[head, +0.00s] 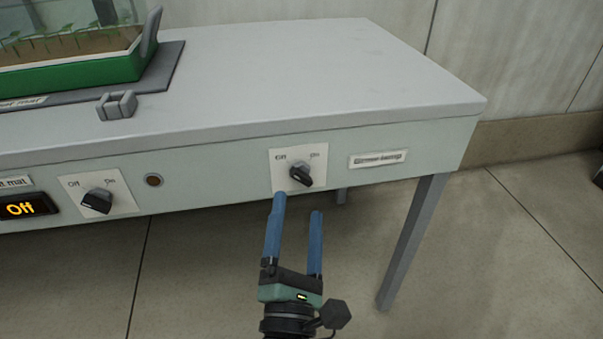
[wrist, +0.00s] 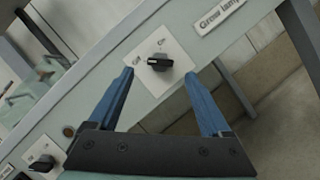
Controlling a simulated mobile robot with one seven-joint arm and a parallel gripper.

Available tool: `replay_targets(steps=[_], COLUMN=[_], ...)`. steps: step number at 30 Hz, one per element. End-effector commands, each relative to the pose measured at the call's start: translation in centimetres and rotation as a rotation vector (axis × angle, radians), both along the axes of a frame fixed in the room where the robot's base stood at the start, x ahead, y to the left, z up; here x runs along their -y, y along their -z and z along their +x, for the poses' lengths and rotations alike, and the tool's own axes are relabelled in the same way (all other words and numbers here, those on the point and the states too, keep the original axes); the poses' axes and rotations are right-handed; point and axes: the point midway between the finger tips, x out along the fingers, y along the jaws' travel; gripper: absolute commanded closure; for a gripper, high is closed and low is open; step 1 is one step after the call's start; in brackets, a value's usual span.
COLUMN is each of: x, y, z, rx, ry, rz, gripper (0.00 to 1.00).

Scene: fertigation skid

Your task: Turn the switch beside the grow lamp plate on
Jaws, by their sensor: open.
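The switch (head: 300,174) beside the grow lamp plate is a black rotary knob on a white plate marked Off on the left and On on the right. It also shows in the wrist view (wrist: 160,62). The grow lamp plate (head: 378,159) is a white label to its right on the bench front, and shows in the wrist view (wrist: 218,17). My gripper (head: 297,204) has two blue fingers, open and empty, just below and in front of the knob. In the wrist view the knob lies between and beyond the fingertips (wrist: 160,80), apart from them. I cannot tell exactly which mark the knob points to.
A second black knob (head: 97,201) with Off and On marks sits on the left, next to a display (head: 27,208) reading Off. A small round indicator (head: 154,180) lies between the knobs. A green seedling tray (head: 72,73) stands on the bench top (head: 300,75). A bench leg (head: 412,240) is at right.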

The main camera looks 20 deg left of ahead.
Motion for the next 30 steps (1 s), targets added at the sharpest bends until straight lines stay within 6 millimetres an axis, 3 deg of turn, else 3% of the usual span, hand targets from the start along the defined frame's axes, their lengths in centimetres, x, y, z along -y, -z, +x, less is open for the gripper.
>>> replay_targets(steps=[1,9,23,30], x=[-0.3,-1.4,-1.7,-1.7], y=[-0.8,-1.5,-1.6,-1.6], z=[0.9,4.4,5.4,5.3], rx=[0.002,0.001,0.000,0.000], ry=[-0.001,0.001,0.000,0.000], rz=[0.001,0.002,0.002,0.002], gripper=[0.18,0.18,0.18,0.59])
